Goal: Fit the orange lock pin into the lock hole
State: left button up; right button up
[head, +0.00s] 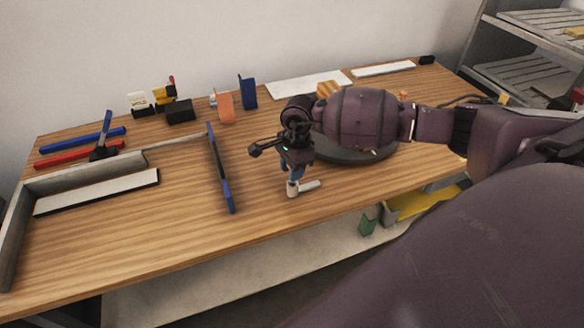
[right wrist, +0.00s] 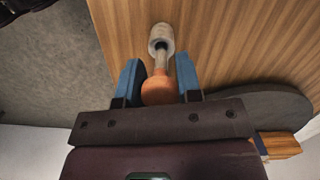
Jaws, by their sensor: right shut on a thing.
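My right gripper (head: 291,176) points down over the front middle of the table, its blue fingers shut on the orange lock pin. The lock hole is not clearly visible. My left gripper is out of view.
A dark round plate (head: 345,158) lies behind the right gripper, partly hidden by my arm. A blue-edged dark panel (head: 221,175) stands to the left. A grey frame (head: 18,215) edges the table's left. Blocks stand along the back. Front middle wood is clear.

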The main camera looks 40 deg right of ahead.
jog(key=shift+f+b, duration=0.4)
jog(key=shift+f, duration=0.25)
jog(key=shift+f+b, duration=0.3)
jog(key=shift+f, duration=0.1)
jog(key=shift+f, duration=0.35)
jog(key=shift+f+b, duration=0.3)
jog(key=shift+b, duration=0.1)
jog(key=o, duration=0.5)
jog(key=shift+f, duration=0.1)
jog(key=o, duration=0.6)
jog(key=shift+c, duration=0.2)
